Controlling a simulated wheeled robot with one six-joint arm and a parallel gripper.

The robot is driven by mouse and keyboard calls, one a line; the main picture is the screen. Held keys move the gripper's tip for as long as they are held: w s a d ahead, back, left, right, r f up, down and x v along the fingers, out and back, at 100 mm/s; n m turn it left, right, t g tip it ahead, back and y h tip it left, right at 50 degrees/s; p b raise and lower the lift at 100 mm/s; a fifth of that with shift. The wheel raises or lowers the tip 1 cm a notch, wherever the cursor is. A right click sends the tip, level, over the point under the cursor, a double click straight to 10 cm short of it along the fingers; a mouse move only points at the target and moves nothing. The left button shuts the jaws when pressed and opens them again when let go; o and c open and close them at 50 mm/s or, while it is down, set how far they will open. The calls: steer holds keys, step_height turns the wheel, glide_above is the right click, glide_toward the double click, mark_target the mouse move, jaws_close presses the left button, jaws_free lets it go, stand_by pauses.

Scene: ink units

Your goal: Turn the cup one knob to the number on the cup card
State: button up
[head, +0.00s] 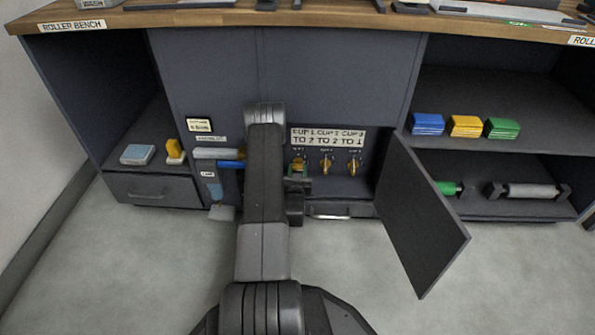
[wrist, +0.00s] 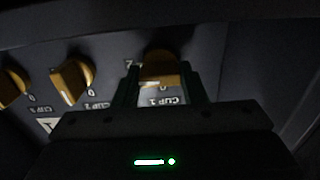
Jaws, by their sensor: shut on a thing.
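The cup one knob (wrist: 160,66) is yellow and sits between the two fingers of my gripper (wrist: 158,84) in the wrist view, which is upside down. My gripper is shut on it; a "CUP 1" label shows below. In the head view the cup one knob (head: 298,163) is partly hidden by my gripper (head: 298,176). The cup card (head: 328,137) hangs above the knobs and reads CUP 1, CUP 2, CUP 3; its second line seems to read TO 2, TO 2, TO 1, with the first number unclear. The knob's own setting is hard to read.
The cup two knob (head: 327,164) and cup three knob (head: 354,165) are close to the right. An open cabinet door (head: 420,215) stands out at right. Blue and grey rollers or handles (head: 218,153) stick out at left. Shelves flank the recess.

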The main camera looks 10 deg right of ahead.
stand_by(0.3)
steer(key=o, duration=1)
steer(key=p+v, duration=0.4)
steer(key=v, duration=1)
steer(key=shift+w, duration=0.2)
steer(key=b+x, duration=0.4)
steer(key=x, duration=0.9)
steer(key=shift+w+d, duration=0.15)
steer(key=shift+w, duration=0.15)
steer(key=shift+s, duration=0.1)
